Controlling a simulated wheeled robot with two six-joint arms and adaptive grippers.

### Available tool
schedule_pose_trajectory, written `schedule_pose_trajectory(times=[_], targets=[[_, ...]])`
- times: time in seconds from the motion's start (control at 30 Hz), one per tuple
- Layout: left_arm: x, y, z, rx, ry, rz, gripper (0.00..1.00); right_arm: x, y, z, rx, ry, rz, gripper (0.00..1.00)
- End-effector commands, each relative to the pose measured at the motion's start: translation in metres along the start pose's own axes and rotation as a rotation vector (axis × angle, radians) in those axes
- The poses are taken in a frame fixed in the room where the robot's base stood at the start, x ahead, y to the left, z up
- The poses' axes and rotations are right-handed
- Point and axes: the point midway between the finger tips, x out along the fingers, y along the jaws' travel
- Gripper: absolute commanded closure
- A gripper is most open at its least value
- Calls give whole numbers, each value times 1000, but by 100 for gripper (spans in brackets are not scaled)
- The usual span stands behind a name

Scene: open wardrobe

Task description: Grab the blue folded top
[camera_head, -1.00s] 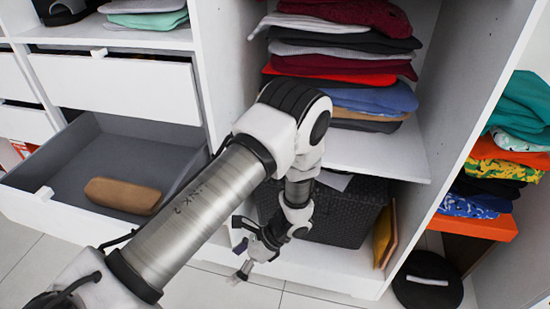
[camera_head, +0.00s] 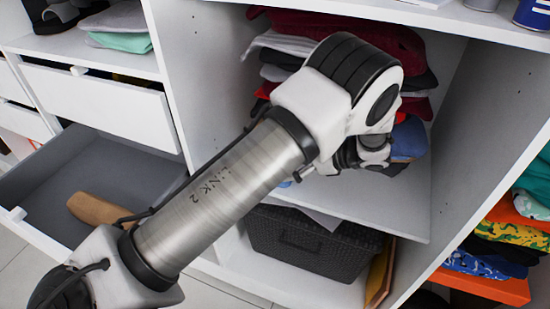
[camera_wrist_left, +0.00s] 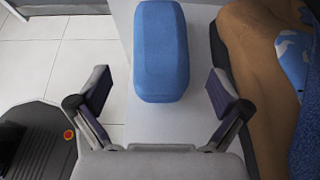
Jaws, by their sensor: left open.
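The blue folded top (camera_head: 408,138) is low in the clothes stack on the middle shelf, partly hidden behind my left arm in the head view. My left gripper (camera_wrist_left: 160,84) is open and empty in the left wrist view; in the head view my arm hides most of it. A smooth, rounded blue block-like object (camera_wrist_left: 162,50) lies on a white surface between and beyond the fingers. My right gripper is not in view.
The white shelf (camera_head: 385,205) has clear room in front of the stack. A dark basket (camera_head: 310,243) stands below it. An open grey drawer (camera_head: 100,170) holds a tan case (camera_head: 98,209). Brown cloth (camera_wrist_left: 258,50) lies right of the wrist view.

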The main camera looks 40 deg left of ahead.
Motion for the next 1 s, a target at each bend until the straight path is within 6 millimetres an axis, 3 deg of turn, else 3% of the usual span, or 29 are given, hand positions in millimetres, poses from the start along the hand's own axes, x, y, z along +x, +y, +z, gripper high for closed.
schedule_pose_trajectory(times=[0.4,0.63,0.67,0.8,1.0], targets=[[66,-3,-2,1,1,4,0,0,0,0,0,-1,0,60],[71,-3,-3,1,0,0,0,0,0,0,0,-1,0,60],[70,-3,-3,1,1,1,4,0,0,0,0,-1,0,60],[70,-3,-3,1,1,1,53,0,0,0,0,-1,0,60],[70,-3,-3,1,1,1,55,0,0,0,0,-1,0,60]])
